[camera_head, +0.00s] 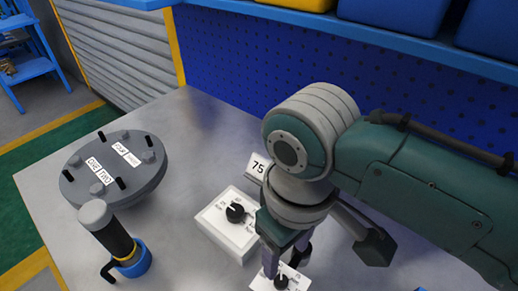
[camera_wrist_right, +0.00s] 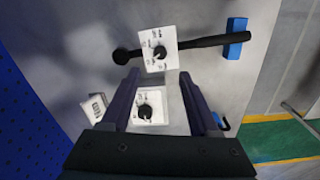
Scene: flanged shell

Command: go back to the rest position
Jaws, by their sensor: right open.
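My right gripper (camera_head: 286,258) reaches down from the right in the head view, over the front dial box. In the right wrist view my right gripper (camera_wrist_right: 159,76) has its two dark fingers well apart, with nothing held between them. A white box with a black dial (camera_head: 232,222) stands on the table left of the gripper. A second white dial box (camera_head: 268,285) lies under the fingers and is partly hidden by them. Two dial faces show in the wrist view, one between the fingers (camera_wrist_right: 143,97) and one beyond the tips (camera_wrist_right: 158,62). My left gripper is not in view.
A grey flanged disc with labels and black studs (camera_head: 130,185) stands at the table's left. A black-handled tool (camera_head: 110,234) stands in a blue holder (camera_head: 138,264). A "75" card (camera_head: 258,167) stands behind the boxes.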

